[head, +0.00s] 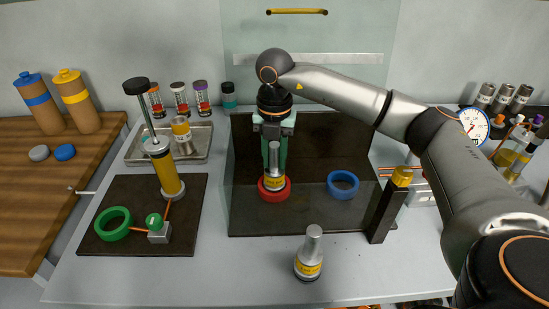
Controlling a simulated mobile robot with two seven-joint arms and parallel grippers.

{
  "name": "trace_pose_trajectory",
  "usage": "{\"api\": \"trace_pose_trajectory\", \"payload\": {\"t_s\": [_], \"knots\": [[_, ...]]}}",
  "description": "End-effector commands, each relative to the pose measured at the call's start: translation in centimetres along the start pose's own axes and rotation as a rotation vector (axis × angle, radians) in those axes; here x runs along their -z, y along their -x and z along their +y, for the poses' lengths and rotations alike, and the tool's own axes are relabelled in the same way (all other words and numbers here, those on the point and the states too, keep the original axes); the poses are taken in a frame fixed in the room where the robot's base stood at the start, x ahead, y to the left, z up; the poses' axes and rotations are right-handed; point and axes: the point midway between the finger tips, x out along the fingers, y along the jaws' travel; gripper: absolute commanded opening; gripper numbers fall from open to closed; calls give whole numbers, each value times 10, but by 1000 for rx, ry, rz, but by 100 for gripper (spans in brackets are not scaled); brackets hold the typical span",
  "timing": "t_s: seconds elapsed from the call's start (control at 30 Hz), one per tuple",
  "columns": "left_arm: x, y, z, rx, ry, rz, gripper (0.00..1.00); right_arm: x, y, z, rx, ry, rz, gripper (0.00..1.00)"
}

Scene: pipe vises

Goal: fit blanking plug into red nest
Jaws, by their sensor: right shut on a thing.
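The red nest (275,196) is a red ring on the dark mat in the middle of the bench. A blanking plug (274,181), a silver bottle-shaped piece with a yellow label, stands upright at the red nest, its lower end inside or just over the ring; I cannot tell how deep. My right gripper (274,155) comes from above, its greenish fingers shut on the plug's narrow upper part. A second, similar silver piece (309,256) with a yellow label stands upright on the bench in front of the mat. My left gripper is not in view.
A blue ring (342,185) lies right of the red one, with a dark post (389,208) beyond it. A tall yellow pump (166,172) and a green ring (113,224) are on the left mat. The front bench is mostly clear.

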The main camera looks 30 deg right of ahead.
Motion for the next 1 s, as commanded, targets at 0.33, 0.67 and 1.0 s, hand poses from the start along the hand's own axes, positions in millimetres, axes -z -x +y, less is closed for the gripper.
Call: {"api": "trace_pose_trajectory", "payload": {"t_s": [0.33, 0.67, 1.0], "knots": [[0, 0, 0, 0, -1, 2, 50, 1, -3, 0, 5, 1, 3, 53], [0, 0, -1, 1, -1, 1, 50, 1, -2, 0, 3, 1, 2, 88], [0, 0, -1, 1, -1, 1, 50, 0, 5, 1, 1, 1, 0, 88]]}}
